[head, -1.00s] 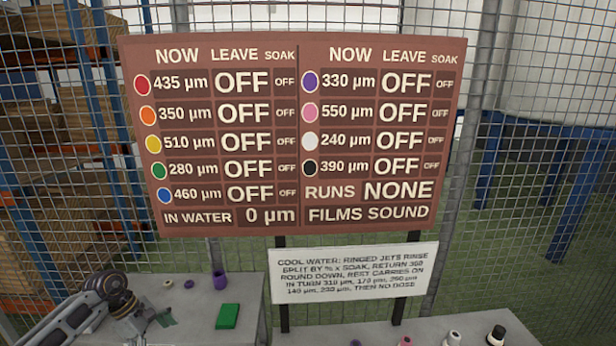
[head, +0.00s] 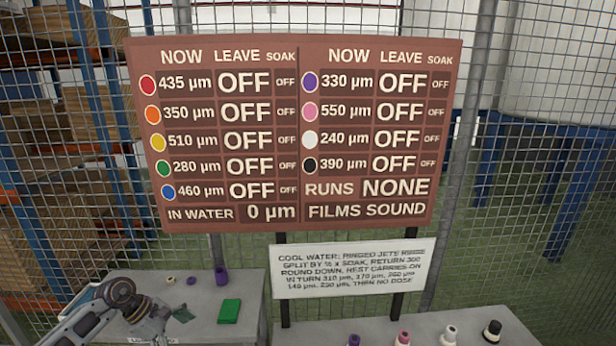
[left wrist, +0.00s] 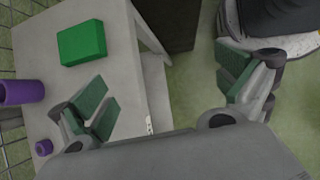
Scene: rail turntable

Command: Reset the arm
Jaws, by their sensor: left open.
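My left arm comes in at the lower left of the head view, with its left gripper (head: 172,316) beside the grey left table (head: 240,285). In the left wrist view the left gripper (left wrist: 165,92) has its two green-padded fingers wide apart, with nothing between them. A green block (head: 229,311) lies on the table to the right of the gripper; it also shows in the left wrist view (left wrist: 82,43). My right gripper is not in view.
A purple cylinder (head: 221,276) and small rings (head: 191,280) stand farther back on the left table. Several small coloured pieces, including a black one (head: 492,331), stand on the right table (head: 455,322). A brown board (head: 300,45), white sign (head: 350,268) and mesh fence are behind.

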